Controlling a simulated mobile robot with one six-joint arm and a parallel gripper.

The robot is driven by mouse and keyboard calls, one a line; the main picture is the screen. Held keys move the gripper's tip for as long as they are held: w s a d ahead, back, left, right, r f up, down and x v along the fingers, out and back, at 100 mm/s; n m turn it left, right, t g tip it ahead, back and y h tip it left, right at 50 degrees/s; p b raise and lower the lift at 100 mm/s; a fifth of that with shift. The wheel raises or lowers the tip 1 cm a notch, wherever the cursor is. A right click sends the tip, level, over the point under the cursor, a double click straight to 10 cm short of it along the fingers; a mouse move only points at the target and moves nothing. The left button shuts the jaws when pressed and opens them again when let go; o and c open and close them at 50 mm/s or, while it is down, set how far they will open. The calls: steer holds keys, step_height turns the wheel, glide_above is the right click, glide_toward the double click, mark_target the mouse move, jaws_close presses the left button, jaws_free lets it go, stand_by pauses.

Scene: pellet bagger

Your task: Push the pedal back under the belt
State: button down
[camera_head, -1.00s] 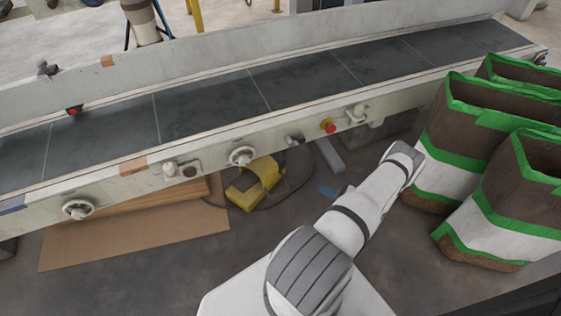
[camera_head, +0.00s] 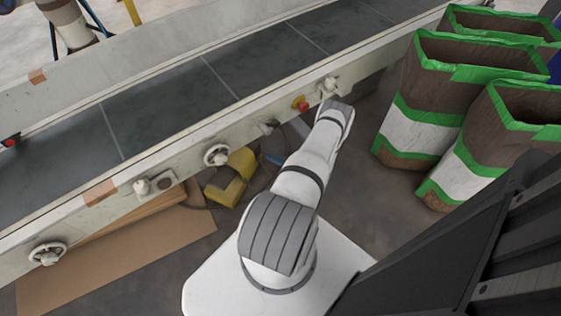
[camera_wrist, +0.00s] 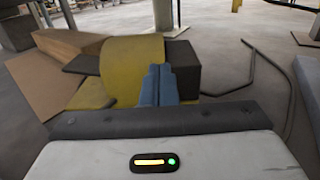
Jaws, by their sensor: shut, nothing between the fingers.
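The yellow pedal (camera_head: 232,178) sits on the floor at the near edge of the belt (camera_head: 160,105), partly beneath its side rail. In the wrist view the pedal (camera_wrist: 130,68) shows a curved yellow hood, with a dark block beside and behind it. My gripper (camera_wrist: 159,72) shows there as blue fingers, shut and empty. The fingers overlap the right part of the yellow hood in the picture; I cannot tell whether they touch it.
Flat cardboard (camera_head: 110,262) lies left of the pedal under the rail. A dark cable (camera_wrist: 250,75) loops on the floor right of the pedal. Several open brown, white and green bags (camera_head: 425,100) stand at the right. The rail carries handwheels and a red button (camera_head: 300,103).

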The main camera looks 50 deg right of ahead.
steer(key=b, duration=0.1)
glide_above(258, 151)
steer(key=s+a, duration=0.3)
steer(key=shift+s, duration=0.15)
